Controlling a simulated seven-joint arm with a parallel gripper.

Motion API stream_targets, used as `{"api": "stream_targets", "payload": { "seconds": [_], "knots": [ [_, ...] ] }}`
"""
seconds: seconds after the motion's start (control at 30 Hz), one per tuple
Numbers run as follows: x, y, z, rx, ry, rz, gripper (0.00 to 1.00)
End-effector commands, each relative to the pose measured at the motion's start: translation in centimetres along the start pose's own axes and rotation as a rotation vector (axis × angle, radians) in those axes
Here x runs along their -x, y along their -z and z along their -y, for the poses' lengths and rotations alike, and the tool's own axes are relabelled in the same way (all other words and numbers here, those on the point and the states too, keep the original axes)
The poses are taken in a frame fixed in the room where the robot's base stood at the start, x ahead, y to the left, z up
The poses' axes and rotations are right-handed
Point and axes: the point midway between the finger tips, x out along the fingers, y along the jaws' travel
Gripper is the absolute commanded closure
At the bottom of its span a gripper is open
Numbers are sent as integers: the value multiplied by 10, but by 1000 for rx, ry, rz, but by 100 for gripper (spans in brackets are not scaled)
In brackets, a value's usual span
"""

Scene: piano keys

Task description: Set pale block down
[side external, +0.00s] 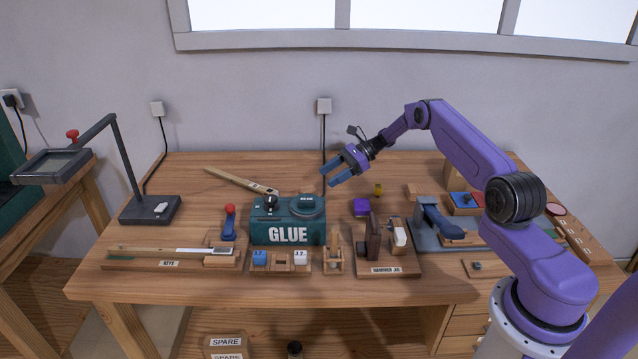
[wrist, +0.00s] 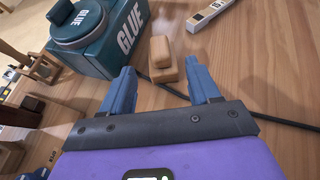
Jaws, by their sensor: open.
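In the wrist view a pale wooden block (wrist: 160,51) stands beside the green glue box (wrist: 105,48), with a second pale wooden piece (wrist: 163,75) against its near side; I cannot tell whether the two are joined. They appear between my fingers in that view, but no finger is seen touching them. I cannot make them out in the side view, where the glue box (side external: 288,234) may hide them. My gripper (side external: 328,177) is open and empty, raised above the back of the bench behind the glue box. Its blue fingers (wrist: 159,67) are spread in the wrist view.
A long wooden key (side external: 240,181) lies at the back of the bench (side external: 190,165). A purple block (side external: 361,207) and the hammer jig (side external: 387,270) stand right of the glue box. The keys tray (side external: 170,265) is at front left. A black cable (wrist: 178,92) lies near the pale pieces.

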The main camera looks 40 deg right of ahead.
Motion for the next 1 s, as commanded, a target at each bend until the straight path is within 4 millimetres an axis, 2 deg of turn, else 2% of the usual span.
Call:
{"api": "stream_targets", "payload": {
  "seconds": [0.1, 0.2, 0.4, 0.53, 0.67, 0.77, 0.87, 1.0],
  "knots": [
    [23, 0, 0, 0, 2, -1, 39],
    [36, 0, 0, -1, 2, 0, 39],
    [50, 0, 0, -1, 0, -1, 39],
    [50, -2, -1, 4, -5, -3, 39],
    [33, -22, -9, 64, -63, -34, 39],
    [7, -54, -27, 168, -162, -85, 39],
    [-21, -91, -58, 313, -289, -147, 39],
    [-51, -138, -113, 534, -469, -218, 39]
  ]
}}
